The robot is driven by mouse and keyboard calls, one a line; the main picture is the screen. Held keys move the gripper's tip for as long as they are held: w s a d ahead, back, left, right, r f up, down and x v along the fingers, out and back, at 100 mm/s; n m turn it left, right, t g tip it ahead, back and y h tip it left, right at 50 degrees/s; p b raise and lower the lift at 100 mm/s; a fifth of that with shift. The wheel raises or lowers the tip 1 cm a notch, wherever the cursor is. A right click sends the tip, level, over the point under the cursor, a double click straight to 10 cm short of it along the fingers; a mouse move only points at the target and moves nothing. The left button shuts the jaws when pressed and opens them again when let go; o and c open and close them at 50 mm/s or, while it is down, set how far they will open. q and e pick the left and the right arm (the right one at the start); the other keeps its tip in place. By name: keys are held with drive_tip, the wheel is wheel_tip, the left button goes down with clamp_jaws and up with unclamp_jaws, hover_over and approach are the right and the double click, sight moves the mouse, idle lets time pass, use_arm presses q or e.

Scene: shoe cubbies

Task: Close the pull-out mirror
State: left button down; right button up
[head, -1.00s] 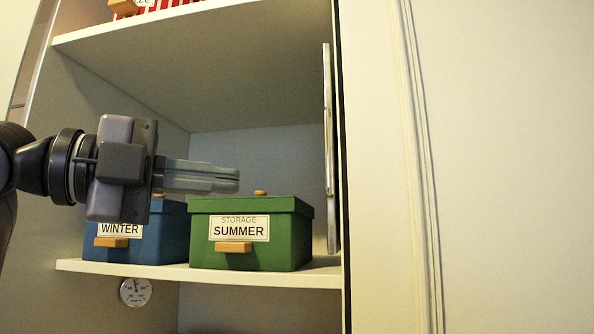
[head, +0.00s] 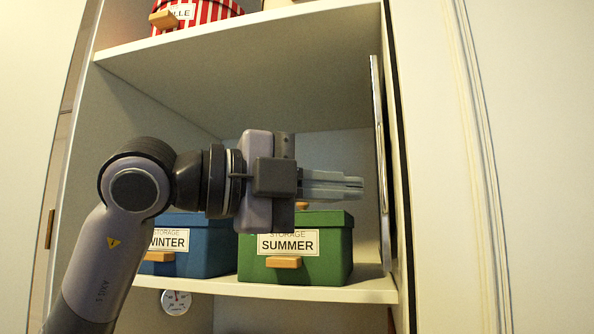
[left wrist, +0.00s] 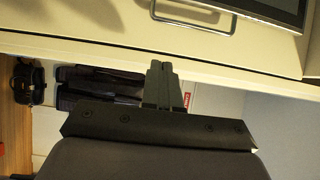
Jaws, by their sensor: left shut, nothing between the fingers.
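The pull-out mirror (head: 379,150) shows nearly edge-on in the head view, a thin upright silver-edged panel at the right side of the cabinet. My left gripper (head: 362,188) is shut and empty. It points right, with its fingertips just left of the mirror in the picture; I cannot tell whether they touch it. In the left wrist view, the shut fingers (left wrist: 162,72) point toward a cream panel with a bar handle (left wrist: 195,18) and a dark, silver-rimmed corner (left wrist: 275,8). I cannot tell whether that corner belongs to the mirror. My right gripper is not in view.
A blue WINTER box (head: 190,257) and a green SUMMER box (head: 330,255) stand on the shelf (head: 300,293) below the gripper. A red-striped box (head: 215,12) is on the shelf above. A round dial (head: 174,302) hangs below.

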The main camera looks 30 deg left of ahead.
use_arm(q)
drive_tip(key=w, duration=0.1)
drive_tip(key=w+d+p, duration=0.1)
drive_tip(key=w, duration=0.2)
drive_tip(key=shift+w+d+r+p, duration=0.1)
drive_tip(key=shift+w+d+p, duration=0.05)
drive_tip(key=shift+d+p, duration=0.15)
drive_tip(key=shift+w+a+p, duration=0.25)
drive_tip(key=shift+w+p, duration=0.05)
drive_tip(key=shift+w, duration=0.55)
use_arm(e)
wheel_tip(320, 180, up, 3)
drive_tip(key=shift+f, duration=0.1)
use_arm(q)
drive_tip(key=shift+s, duration=0.1)
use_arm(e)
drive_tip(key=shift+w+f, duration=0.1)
